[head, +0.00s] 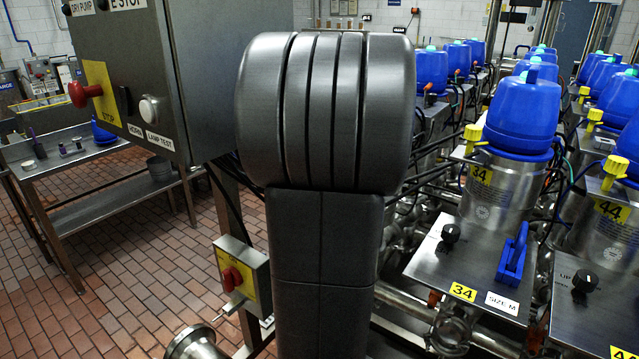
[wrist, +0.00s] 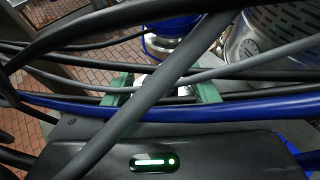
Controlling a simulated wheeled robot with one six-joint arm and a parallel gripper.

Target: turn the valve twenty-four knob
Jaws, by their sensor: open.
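No label reading 24 is legible in either view, so I cannot pick out the valve twenty-four knob. In the head view my own dark arm covers the middle of the picture and hides what is behind it, and my gripper does not show there. In the wrist view my gripper (wrist: 162,88) shows as two green fingers set wide apart, open, partly covered by cables. A shiny metal part with a blue band (wrist: 172,26) lies beyond the fingers. I cannot tell whether the fingers touch anything.
Valve 34 has a blue-capped body (head: 522,112) and a black knob (head: 451,233) on its plate. Valve 44's knob (head: 585,281) is at the right. A grey control box (head: 130,60) and a small red-switch box (head: 240,272) stand left. Brick floor (head: 120,260) is open at left.

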